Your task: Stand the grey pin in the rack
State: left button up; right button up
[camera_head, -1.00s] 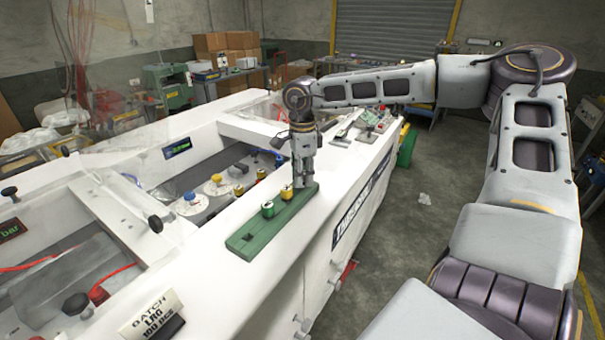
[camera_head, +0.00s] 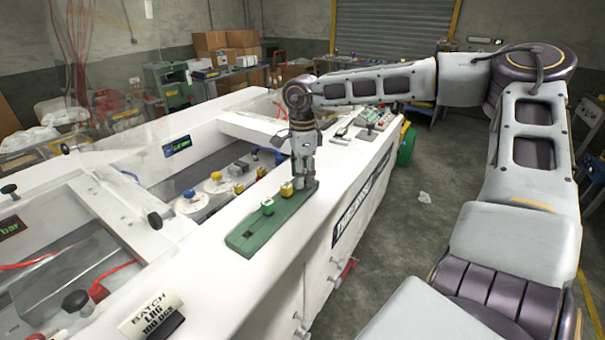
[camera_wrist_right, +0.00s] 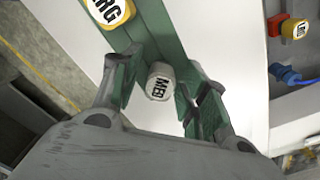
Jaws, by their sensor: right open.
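The green rack (camera_head: 245,240) lies along the white machine's top edge. A pin with a yellow top (camera_head: 286,189) and a green pin (camera_head: 267,207) stand in it. My right gripper (camera_head: 302,184) points down at the rack's far end, beside the yellow-topped pin. In the right wrist view the grey pin (camera_wrist_right: 160,84), marked MED, stands upright over the rack between the open fingers of my gripper (camera_wrist_right: 162,88), with gaps visible beside it. The yellow pin (camera_wrist_right: 108,10), marked LRG, is just beyond. The head view hides the grey pin behind my gripper. My left gripper is out of view.
A batch sign (camera_head: 152,312) stands on the machine's near edge. Left of the rack is a recessed bay with round white parts (camera_head: 190,203) and coloured knobs. A control panel (camera_head: 372,120) lies beyond my gripper. The floor at right is open.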

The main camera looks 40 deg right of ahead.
jog(key=shift+r, duration=0.1)
jog(key=shift+r, duration=0.15)
jog(key=shift+w+r, duration=0.1)
jog(key=shift+r, duration=0.25)
notch_tip(320, 180, up, 11)
jog(key=b, duration=0.1)
jog(key=shift+b, duration=0.3)
